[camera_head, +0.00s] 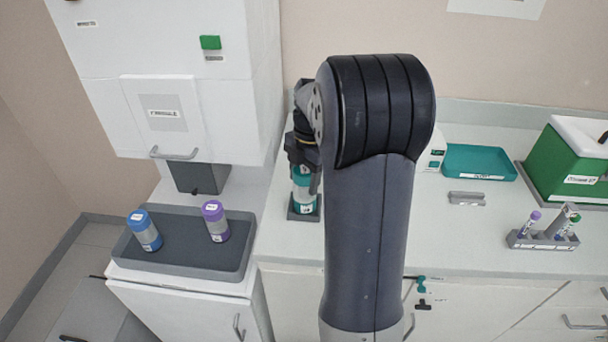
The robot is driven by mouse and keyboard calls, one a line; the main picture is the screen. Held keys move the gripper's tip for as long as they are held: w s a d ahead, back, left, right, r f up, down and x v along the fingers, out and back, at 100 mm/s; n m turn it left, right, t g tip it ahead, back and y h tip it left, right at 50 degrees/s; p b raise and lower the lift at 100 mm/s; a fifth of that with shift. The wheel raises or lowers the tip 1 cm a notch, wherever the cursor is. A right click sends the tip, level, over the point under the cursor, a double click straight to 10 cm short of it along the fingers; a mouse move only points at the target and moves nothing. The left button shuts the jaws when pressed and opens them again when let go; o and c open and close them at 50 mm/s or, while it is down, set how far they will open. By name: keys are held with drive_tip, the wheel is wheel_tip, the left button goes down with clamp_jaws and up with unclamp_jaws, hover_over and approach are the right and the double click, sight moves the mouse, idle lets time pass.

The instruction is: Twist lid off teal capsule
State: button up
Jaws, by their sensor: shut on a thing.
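The teal capsule (304,200) stands upright in a small dark square holder (303,214) on the counter, just left of my arm. It has a clear or pale body with teal bands and a white label low down. My gripper (303,163) points down from above and is shut on the capsule's teal top. The fingers and my arm hide part of the lid, so I cannot tell whether it has turned.
A dark tray (178,264) at left holds a blue-lidded capsule (144,230) and a purple-lidded capsule (215,221). A white machine (175,75) stands behind it. Right of my arm are a teal tray (480,162), a tube rack (543,240) and a green box (572,165).

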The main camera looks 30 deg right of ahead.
drive_tip(key=shift+r+p, duration=3.9)
drive_tip(key=shift+r, duration=0.85)
drive_tip(key=shift+w+f, duration=0.1)
